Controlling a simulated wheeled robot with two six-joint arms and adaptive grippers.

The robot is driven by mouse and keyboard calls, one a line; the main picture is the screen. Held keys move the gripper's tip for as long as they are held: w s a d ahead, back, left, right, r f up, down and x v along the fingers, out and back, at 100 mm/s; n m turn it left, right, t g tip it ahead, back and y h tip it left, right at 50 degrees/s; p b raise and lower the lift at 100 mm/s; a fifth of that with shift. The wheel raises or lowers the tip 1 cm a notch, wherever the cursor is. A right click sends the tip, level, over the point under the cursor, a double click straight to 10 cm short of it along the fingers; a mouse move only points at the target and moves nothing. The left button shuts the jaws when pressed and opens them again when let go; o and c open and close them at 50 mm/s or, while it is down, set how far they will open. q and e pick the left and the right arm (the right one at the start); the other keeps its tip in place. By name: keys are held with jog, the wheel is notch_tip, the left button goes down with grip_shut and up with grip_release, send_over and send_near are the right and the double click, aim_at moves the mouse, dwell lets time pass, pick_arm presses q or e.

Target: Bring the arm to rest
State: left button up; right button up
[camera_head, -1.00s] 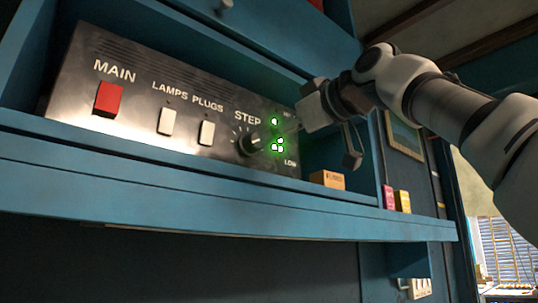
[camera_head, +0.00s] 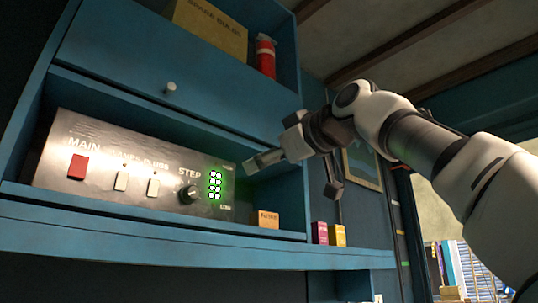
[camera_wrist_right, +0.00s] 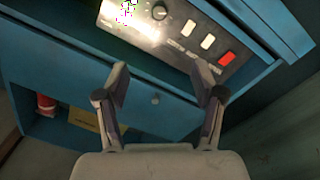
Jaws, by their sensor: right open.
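My right gripper (camera_head: 295,172) is open and empty in the head view. It hangs in the air in front of the blue cabinet, up and to the right of the control panel (camera_head: 110,190). In the right wrist view its two fingers (camera_wrist_right: 163,85) are spread apart with nothing between them. The panel has a red MAIN switch (camera_head: 78,167), two white switches, a STEP knob (camera_head: 188,194) and lit green lamps (camera_head: 214,186). The knob (camera_wrist_right: 160,12) and red switch (camera_wrist_right: 227,58) also show in the right wrist view. My left gripper is not in view.
A small orange box (camera_head: 268,219) stands right of the panel. A pink box (camera_head: 320,233) and a yellow box (camera_head: 338,235) stand farther right. Above are a cabinet door with a knob (camera_head: 171,87), a cardboard box (camera_head: 208,28) and a red cylinder (camera_head: 265,56).

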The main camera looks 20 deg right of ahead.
jog(key=w+f+m+g+h, duration=0.1)
jog(key=w+f+g, duration=0.2)
jog(key=w+f, duration=1)
jog(key=w+f+g, duration=0.3)
jog(key=w+f, duration=0.5)
jog(key=f, duration=0.9)
notch_tip(320, 180, down, 38)
jog(key=w+d+m+g+h, duration=0.2)
jog(key=g, duration=0.4)
jog(key=s+d+f+m+g, duration=0.1)
jog(key=s+f+g, duration=0.1)
jog(key=s+f, duration=0.7)
jog(key=s+f+m+g+h, duration=0.1)
jog(key=s+f, duration=0.4)
jog(key=f, duration=0.7)
jog(key=s+d+f+m+g, duration=0.1)
jog(key=s+f+g, duration=0.1)
jog(key=s+f, duration=0.7)
jog(key=s+d+f+g+h, duration=0.1)
jog(key=s+f, duration=0.4)
jog(key=s, duration=0.4)
jog(key=s+f+g, duration=0.1)
jog(key=s+f, duration=0.4)
jog(key=s, duration=0.4)
jog(key=s+r+m+t, duration=0.2)
jog(key=s+r+m, duration=0.1)
jog(key=s, duration=0.7)
jog(key=shift+r+m, duration=0.25)
jog(key=shift+m, duration=0.45)
